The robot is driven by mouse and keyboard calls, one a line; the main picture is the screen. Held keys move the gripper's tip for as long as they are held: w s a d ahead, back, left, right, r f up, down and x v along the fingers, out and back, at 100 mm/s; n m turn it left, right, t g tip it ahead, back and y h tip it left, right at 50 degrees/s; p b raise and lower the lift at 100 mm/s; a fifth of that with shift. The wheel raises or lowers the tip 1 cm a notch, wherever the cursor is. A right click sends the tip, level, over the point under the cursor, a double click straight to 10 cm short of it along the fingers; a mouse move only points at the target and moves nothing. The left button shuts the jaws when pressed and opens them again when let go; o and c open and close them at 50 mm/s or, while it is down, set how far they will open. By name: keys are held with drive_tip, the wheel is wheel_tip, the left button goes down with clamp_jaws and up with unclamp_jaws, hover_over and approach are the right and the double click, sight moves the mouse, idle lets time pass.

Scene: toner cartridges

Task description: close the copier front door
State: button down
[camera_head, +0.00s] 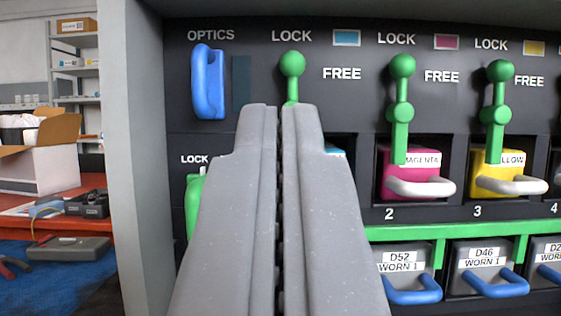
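The copier's inside (350,110) is in full view, a dark panel of toner slots framed by a grey housing wall (140,160) on its left. I cannot make out the front door itself in this view. My gripper (280,108) points at the panel, its two fingers side by side with only a narrow dark line between them. It looks shut, with nothing visible held. It hides most of the first slot and part of that slot's green lever (292,65).
Green levers stand above the magenta cartridge (400,183) and yellow cartridge (495,180). A blue OPTICS handle (205,82) sticks out at upper left. Worn cartridges (402,262) with blue handles sit below a green rail. Left outside are a red table (60,222), an open box (40,165) and shelves.

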drive_tip(key=shift+w+a+r+y+p, duration=0.1)
drive_tip(key=shift+w+r+y+p, duration=0.2)
drive_tip(key=shift+w, duration=0.35)
drive_tip(key=shift+w+a+r+p, duration=0.1)
drive_tip(key=shift+w+r, duration=0.3)
drive_tip(key=shift+w, duration=0.2)
drive_tip(key=shift+d, duration=0.1)
drive_tip(key=s+b, duration=0.1)
drive_tip(key=s, duration=0.9)
drive_tip(key=shift+d, duration=0.35)
